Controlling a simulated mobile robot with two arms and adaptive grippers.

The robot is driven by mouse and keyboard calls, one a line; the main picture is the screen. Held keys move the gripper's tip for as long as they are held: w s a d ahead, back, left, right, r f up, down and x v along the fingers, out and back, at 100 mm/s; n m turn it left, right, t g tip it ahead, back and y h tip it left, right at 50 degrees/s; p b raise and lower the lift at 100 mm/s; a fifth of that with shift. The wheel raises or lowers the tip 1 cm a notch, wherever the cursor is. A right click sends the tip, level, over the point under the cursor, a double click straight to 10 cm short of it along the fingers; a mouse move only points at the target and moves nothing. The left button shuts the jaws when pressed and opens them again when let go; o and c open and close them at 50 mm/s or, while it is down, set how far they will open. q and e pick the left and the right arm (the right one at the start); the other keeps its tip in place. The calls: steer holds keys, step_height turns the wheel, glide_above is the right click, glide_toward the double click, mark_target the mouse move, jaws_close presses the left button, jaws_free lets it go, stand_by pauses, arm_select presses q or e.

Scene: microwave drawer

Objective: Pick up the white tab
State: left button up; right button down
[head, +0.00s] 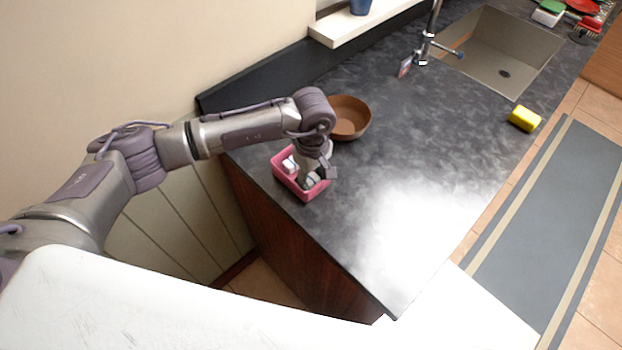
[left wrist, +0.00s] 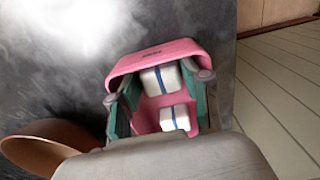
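Two white tabs with blue stripes lie in a small pink box (left wrist: 153,57). In the left wrist view one tab (left wrist: 161,79) is near the box's far wall and the other tab (left wrist: 175,118) is closer to the wrist. In the head view the pink box (head: 286,180) sits near the counter's left edge, with one white tab (head: 289,165) showing. My left gripper (head: 314,182) points down into the box. In the left wrist view its fingers (left wrist: 158,90) are spread on both sides of the tabs, with a gap to them. My right gripper is not in view.
A brown bowl (head: 349,117) stands close behind the pink box.

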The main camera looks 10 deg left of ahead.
arm_select(q)
steer(key=c, duration=0.4)
steer(key=shift+r, duration=0.15)
